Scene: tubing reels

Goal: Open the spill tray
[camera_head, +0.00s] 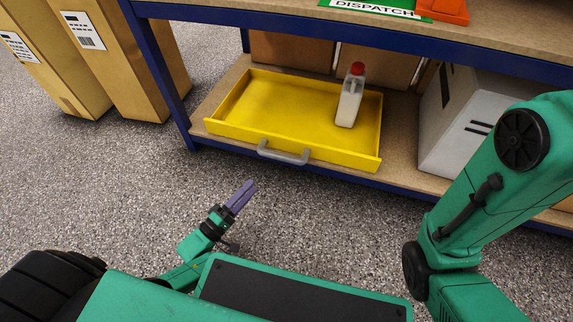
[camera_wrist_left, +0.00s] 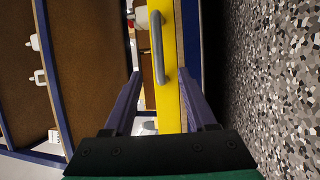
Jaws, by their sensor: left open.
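The yellow spill tray (camera_head: 235,131) sits on the lower shelf, with its front panel near the shelf's front edge. A grey bar handle (camera_head: 284,154) is fixed to its front. A white bottle with a red cap (camera_head: 349,98) stands upright in the tray at its right side. My left gripper (camera_head: 247,188) has purple fingers and is in front of and below the handle, apart from it. In the left wrist view the handle (camera_wrist_left: 157,48) lies ahead of the fingertips (camera_wrist_left: 160,74), which are open and empty. My right arm shows at the right, but its gripper is out of view.
The blue-framed bench has an upper shelf (camera_head: 290,14) above the tray. A white box (camera_head: 450,125) stands right of the tray, and brown boxes (camera_head: 290,50) stand behind. Tall cartons (camera_head: 120,70) stand on the left. The speckled floor (camera_head: 120,180) in front is clear.

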